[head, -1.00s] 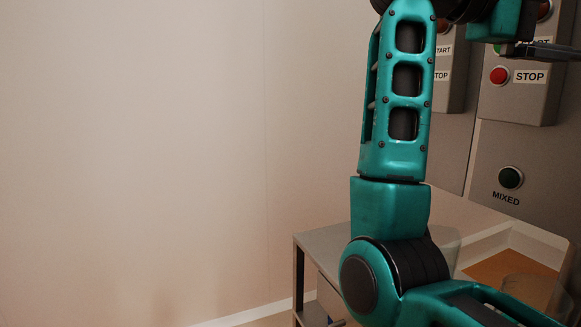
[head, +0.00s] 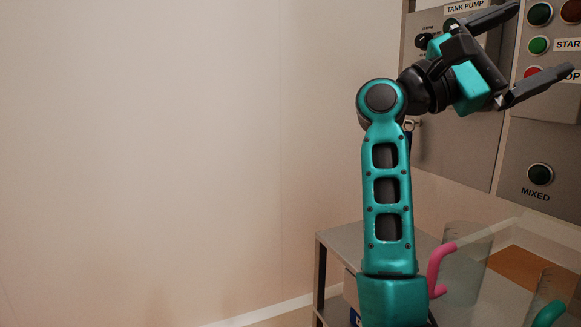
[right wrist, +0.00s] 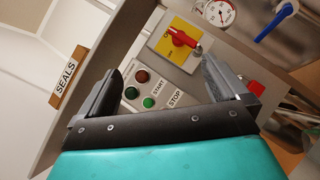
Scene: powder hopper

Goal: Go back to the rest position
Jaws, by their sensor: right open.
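My right gripper (head: 528,52) is open and empty at the upper right of the head view, in front of the control panel. Its two dark fingers are spread apart, pointing right. The fingers look apart from the panel. My left gripper is not in view.
The left is bare wall.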

